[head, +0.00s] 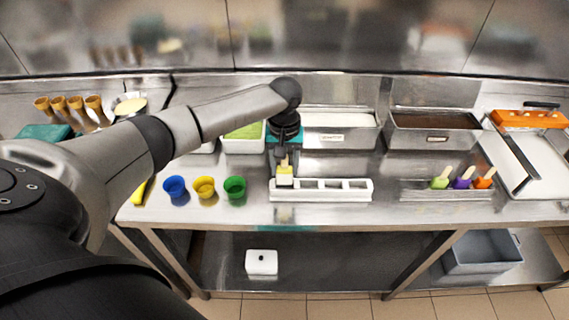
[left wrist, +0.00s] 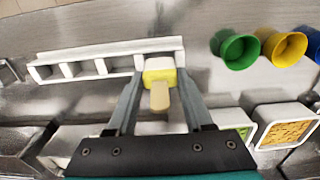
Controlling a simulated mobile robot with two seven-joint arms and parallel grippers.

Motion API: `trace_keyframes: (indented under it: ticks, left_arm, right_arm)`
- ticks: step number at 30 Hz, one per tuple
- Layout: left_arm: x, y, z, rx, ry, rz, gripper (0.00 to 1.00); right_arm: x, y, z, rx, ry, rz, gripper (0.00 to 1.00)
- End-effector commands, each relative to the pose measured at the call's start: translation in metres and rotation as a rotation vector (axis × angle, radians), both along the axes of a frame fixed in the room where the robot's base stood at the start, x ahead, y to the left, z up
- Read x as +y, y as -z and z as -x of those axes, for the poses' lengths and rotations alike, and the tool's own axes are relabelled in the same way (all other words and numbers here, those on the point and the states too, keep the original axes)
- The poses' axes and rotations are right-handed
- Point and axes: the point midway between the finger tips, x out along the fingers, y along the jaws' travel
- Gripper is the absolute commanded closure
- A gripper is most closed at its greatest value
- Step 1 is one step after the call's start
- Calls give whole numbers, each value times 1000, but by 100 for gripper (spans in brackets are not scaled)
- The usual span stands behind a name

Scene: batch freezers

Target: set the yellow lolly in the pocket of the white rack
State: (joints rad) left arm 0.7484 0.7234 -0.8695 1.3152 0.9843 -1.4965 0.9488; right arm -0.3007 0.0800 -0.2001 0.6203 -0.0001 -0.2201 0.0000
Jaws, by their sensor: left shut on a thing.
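The yellow lolly (head: 285,181) hangs with its pale stick up, at the left end of the white rack (head: 335,195) in the head view. My left gripper (head: 285,162) is shut on it from above. In the left wrist view, the lolly (left wrist: 159,77) shows between the fingers of the gripper (left wrist: 160,92), in line with the rack's right-end pocket. Its lower end overlaps the rack (left wrist: 108,50); I cannot tell how deep it sits or whether it touches. The rack's other pockets look empty. My right gripper is not in view.
Blue (head: 174,187), yellow (head: 204,187) and green (head: 235,187) cups stand left of the rack. Metal tubs (head: 433,137) line the back. A holder (head: 455,194) with green, purple and orange lollies stands right. The counter between rack and holder is clear.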

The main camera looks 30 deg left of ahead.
Motion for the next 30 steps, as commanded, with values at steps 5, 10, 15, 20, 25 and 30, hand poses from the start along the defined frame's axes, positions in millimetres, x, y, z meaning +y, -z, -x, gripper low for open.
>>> trace_keyframes:
  ticks: [5,10,15,20,25,30]
  left_arm:
    - [0,0,0,-1,0,1,98]
    - [0,0,0,0,0,0,98]
    - [0,0,0,0,0,0,98]
    - [0,2,0,0,0,0,98]
    - [0,6,0,0,0,0,98]
    - [0,9,0,1,0,1,98]
  right_arm:
    - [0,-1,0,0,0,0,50]
    - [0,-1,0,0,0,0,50]
    - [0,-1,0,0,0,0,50]
    - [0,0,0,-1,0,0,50]
    - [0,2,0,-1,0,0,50]
    - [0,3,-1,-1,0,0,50]
